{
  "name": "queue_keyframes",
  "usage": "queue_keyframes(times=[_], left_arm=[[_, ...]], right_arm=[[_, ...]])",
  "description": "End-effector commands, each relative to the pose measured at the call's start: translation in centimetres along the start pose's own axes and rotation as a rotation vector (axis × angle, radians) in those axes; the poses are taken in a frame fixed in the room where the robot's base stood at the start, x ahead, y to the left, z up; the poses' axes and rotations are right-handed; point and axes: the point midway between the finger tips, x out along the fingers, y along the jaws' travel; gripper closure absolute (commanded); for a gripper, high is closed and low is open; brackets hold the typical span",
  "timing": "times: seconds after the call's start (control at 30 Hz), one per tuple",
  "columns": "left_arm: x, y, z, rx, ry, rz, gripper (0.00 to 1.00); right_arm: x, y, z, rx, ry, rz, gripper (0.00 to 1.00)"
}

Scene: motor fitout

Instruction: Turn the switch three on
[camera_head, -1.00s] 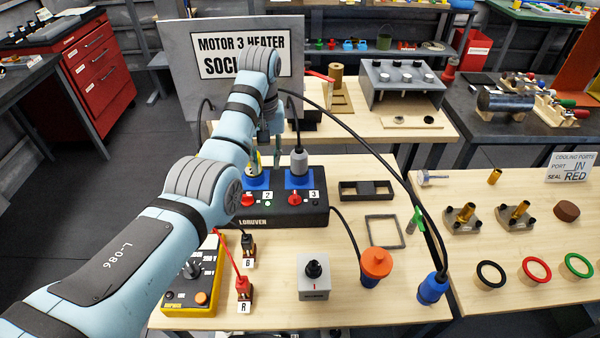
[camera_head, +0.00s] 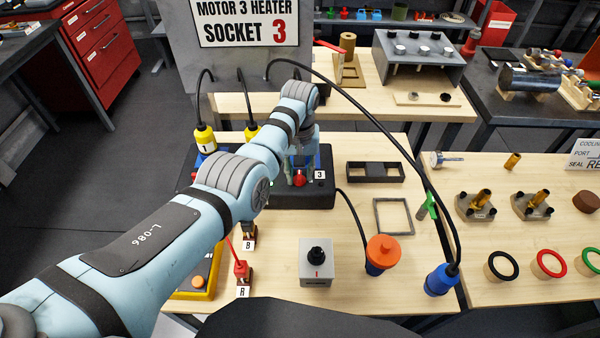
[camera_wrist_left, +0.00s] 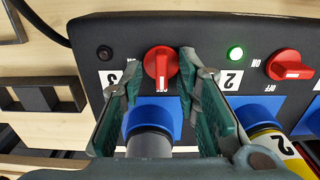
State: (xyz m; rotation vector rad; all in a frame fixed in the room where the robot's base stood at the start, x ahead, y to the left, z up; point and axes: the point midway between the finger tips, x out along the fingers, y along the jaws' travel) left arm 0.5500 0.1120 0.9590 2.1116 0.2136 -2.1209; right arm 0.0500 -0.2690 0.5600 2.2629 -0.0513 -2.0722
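Switch three is a red rotary knob (camera_head: 299,178) on the black power strip (camera_head: 318,200), beside the "3" label. In the left wrist view the knob (camera_wrist_left: 161,66) has its handle upright in the picture, and the small lamp (camera_wrist_left: 104,53) by its label is dark. My left gripper (camera_head: 300,174) is at the knob. In the left wrist view its fingers (camera_wrist_left: 160,72) stand open on either side of it, the right one very close; contact is unclear. A grey plug (camera_wrist_left: 150,143) sits in socket three's blue outlet. My right gripper is not in view.
Switch two (camera_wrist_left: 290,66) has its handle sideways and a lit green lamp (camera_wrist_left: 235,54). A yellow plug (camera_wrist_left: 270,140) is beside my fingers.

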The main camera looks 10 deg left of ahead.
Motion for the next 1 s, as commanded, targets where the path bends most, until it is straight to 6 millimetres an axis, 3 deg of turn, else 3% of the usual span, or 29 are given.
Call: queue_keyframes(times=[0.2,0.4,1.0], left_arm=[[-0.1,0.0,0.0,0.000,0.000,0.000,0.72],[-0.1,0.0,0.0,0.000,-0.001,0.000,1.00],[-0.1,0.0,0.0,0.114,0.000,0.000,1.00]], right_arm=[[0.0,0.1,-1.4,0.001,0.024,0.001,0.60],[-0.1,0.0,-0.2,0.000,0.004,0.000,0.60],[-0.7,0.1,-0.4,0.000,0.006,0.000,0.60]])
